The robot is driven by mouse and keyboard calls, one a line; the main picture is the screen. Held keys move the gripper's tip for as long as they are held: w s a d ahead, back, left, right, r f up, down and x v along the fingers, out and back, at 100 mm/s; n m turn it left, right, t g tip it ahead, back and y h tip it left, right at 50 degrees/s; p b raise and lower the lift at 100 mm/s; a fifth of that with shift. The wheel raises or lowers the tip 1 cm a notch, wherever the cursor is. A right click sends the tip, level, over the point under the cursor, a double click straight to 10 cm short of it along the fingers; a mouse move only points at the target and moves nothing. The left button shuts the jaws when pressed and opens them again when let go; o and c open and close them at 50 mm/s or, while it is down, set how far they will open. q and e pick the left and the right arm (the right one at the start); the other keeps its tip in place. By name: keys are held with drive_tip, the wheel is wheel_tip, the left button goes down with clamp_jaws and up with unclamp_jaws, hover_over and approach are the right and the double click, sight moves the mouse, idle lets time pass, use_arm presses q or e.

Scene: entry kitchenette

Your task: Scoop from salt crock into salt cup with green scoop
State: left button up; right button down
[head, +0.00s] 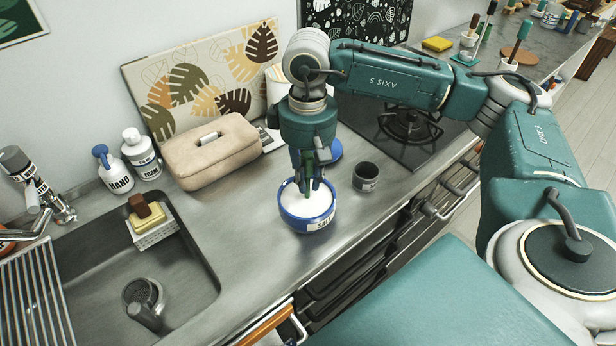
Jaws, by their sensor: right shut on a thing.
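The salt crock (307,224) is a blue and white bowl with a label, filled with white salt, on the counter in the middle of the head view. My right gripper (308,186) points down over it and is shut on the green scoop (309,178). The scoop's lower end is at the salt inside the crock; how deep it sits is hard to tell. The salt cup (366,177) appears to be the small dark grey labelled cup to the right of the crock. It stands upright and its inside looks dark. My left gripper is not in view.
A beige fabric box (210,152) stands behind left. The sink (150,260) opens at left, with soap bottles (115,170) behind it. A blue round thing (332,150) sits partly hidden behind my gripper. A gas hob (408,125) lies right of the cup. The counter left of the crock is clear.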

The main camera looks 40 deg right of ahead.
sight(307, 155)
drive_tip(key=shift+r, duration=0.1)
drive_tip(key=shift+r+p, duration=1.05)
drive_tip(key=shift+r, duration=1.05)
drive_tip(key=shift+r+p, duration=1.35)
drive_tip(key=shift+r, duration=1.2)
